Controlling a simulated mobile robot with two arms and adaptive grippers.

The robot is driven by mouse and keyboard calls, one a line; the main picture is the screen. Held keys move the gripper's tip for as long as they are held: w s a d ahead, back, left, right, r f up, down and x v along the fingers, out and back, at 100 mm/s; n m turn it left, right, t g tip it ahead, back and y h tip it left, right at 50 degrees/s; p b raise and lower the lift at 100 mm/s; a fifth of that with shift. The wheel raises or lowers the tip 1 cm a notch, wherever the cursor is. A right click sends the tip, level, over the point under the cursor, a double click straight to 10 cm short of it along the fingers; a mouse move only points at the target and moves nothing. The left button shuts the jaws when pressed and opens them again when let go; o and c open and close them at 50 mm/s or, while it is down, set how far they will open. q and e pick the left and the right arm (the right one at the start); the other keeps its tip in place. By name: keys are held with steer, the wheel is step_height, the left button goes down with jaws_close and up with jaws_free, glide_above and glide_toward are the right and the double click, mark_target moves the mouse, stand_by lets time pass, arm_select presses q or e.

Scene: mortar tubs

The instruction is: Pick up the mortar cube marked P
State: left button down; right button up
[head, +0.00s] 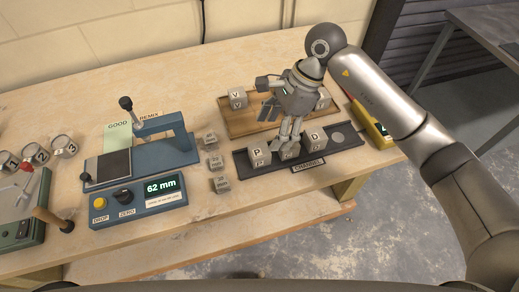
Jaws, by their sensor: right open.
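The grey mortar cube marked P (257,155) sits at the left part of the dark channel tray (346,149). A cube marked D (314,138) sits to its right in the same tray. Another cube between them is mostly hidden by my right gripper. My right gripper (287,137) hangs over that middle cube, to the right of P and apart from it. It is open, pointing down. My left gripper does not show.
A wooden tray (233,125) behind holds cubes, one marked V (236,97). A blue gauge (160,188) reading 62 mm stands left, with several small weights (214,161) between.

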mark_target(260, 149)
steer(key=x, duration=0.3)
steer(key=shift+a+f+p, duration=0.15)
steer(key=shift+a+p, duration=0.05)
steer(key=shift+p, duration=0.1)
steer(key=shift+a+f+p, duration=0.25)
steer(key=shift+f+p, duration=0.2)
steer(key=shift+f, duration=0.1)
steer(key=p+x, duration=0.1)
steer(key=x, duration=0.2)
steer(key=shift+a+f, duration=0.25)
steer(key=shift+f, duration=0.05)
steer(key=shift+a+f, duration=0.1)
steer(key=shift+f, duration=0.25)
steer(key=shift+c, duration=0.4)
steer(key=c, duration=1.2)
steer(key=shift+w, duration=0.1)
steer(key=shift+c, duration=0.6)
steer(key=shift+r, duration=0.1)
